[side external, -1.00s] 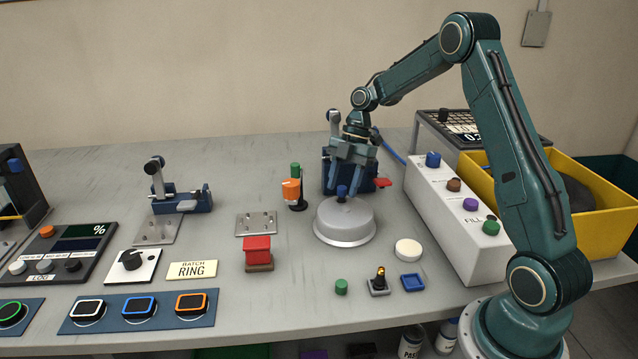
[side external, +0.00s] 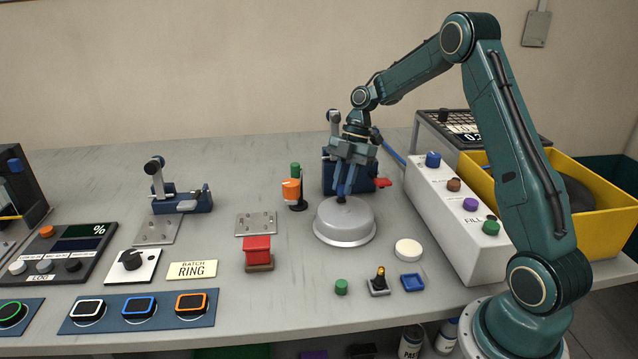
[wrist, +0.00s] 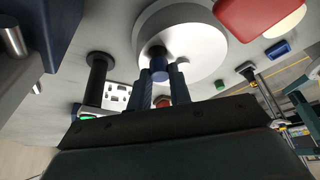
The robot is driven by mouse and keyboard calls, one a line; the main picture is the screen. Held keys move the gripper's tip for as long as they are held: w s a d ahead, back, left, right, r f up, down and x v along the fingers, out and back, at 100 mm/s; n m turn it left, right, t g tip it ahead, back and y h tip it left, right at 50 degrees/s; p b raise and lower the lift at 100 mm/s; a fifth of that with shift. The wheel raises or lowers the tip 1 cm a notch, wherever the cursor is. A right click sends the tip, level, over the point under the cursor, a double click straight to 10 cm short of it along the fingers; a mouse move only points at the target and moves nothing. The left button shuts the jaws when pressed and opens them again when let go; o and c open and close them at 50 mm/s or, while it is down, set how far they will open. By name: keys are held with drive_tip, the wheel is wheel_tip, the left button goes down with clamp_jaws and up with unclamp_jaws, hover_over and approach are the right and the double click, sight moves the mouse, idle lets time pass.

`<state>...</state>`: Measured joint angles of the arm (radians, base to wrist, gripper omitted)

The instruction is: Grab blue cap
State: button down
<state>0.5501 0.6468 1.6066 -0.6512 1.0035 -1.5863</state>
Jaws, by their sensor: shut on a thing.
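The blue cap (wrist: 159,66) is a small upright cylinder on top of a round silver dome (side external: 345,226); the dome also shows in the wrist view (wrist: 205,35). My gripper (side external: 343,196) points down at the dome's top, with its fingers closed around the cap. In the wrist view my gripper (wrist: 160,76) has one finger on each side of the cap. The side view mostly hides the cap behind the fingers. The dome rests on the bench.
A dark blue clamp (side external: 370,180) with a red lever stands behind the dome. An orange and green post (side external: 292,190) is on its left. A white button box (side external: 455,218) and a yellow bin (side external: 590,235) stand right. A white disc (side external: 408,250) lies in front.

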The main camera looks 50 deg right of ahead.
sight(343, 186)
wheel_tip(343, 186, up, 10)
idle(0.7)
idle(0.5)
